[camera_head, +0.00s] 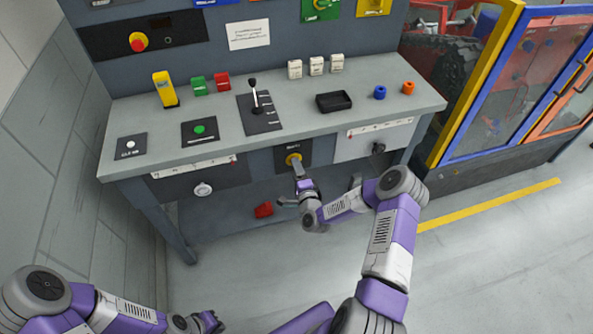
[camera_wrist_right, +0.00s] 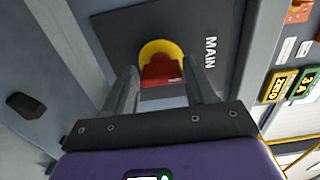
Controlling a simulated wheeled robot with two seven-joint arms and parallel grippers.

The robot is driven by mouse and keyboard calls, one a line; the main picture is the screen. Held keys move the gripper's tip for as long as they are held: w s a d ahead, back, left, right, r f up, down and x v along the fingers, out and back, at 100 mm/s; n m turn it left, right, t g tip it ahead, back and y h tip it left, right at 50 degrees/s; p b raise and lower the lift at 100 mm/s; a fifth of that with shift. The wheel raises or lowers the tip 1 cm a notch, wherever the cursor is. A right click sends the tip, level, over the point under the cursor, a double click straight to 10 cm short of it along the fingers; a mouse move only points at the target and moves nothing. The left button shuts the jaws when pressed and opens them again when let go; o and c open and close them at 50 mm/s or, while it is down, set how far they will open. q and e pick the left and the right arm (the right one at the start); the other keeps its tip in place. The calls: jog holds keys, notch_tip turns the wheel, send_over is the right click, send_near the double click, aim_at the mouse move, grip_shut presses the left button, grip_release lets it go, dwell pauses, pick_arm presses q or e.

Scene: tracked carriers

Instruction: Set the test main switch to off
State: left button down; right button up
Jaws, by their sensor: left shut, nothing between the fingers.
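The main switch (camera_wrist_right: 160,72) has a red handle on a yellow ring, on a dark plate (camera_wrist_right: 215,20) lettered MAIN. In the head view the yellow ring (camera_head: 292,160) shows on the console's front face, below the worktop, partly covered by my right gripper (camera_head: 297,172). In the right wrist view my right gripper (camera_wrist_right: 160,80) is open, with one finger on each side of the red handle. Gaps show between handle and fingers; I cannot tell how deep the handle sits between them. My left gripper (camera_head: 212,322) is shut and empty at the bottom left, far from the console.
The worktop (camera_head: 215,150) holds a lever (camera_head: 255,95), a green button (camera_head: 199,129), a black tray (camera_head: 333,101) and small coloured blocks. A white knob (camera_head: 202,189) is on the front face. A red object (camera_head: 263,210) lies below. Open floor lies right.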

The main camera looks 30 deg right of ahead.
jog(key=shift+o, duration=1.4)
jog(key=shift+s, duration=0.1)
jog(key=p+v, duration=0.1)
jog(key=v, duration=0.6)
jog(key=shift+s+p, duration=0.2)
jog(key=shift+p, duration=0.2)
jog(key=shift+a, duration=0.1)
